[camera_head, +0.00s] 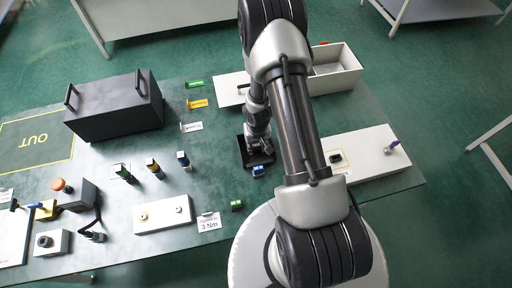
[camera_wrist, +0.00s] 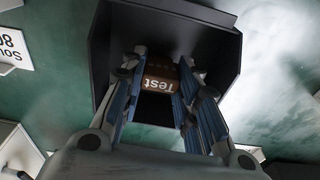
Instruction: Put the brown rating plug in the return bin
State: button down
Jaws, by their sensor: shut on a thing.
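The brown rating plug (camera_wrist: 160,88), with "Test" in white letters upside down on it, sits between the two blue-padded fingers of my gripper (camera_wrist: 159,76) in the wrist view. My gripper is shut on it. Behind and around the plug in the wrist view is a black open-topped tray (camera_wrist: 222,52). In the head view my gripper (camera_head: 259,146) is down at this small black tray (camera_head: 243,158). I cannot tell whether the plug touches the tray floor. A white open box (camera_head: 347,77) stands at the back right, partly hidden by my arm; no label shows on either container.
A dark handled case (camera_head: 115,105) stands farther left. A white board (camera_head: 372,153) lies right. Bare table shows left of the tray.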

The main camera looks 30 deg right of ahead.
jog(key=shift+r, duration=0.1)
jog(key=c, duration=1.2)
grip_release()
jog(key=shift+f, duration=0.2)
jog(key=shift+r, duration=0.1)
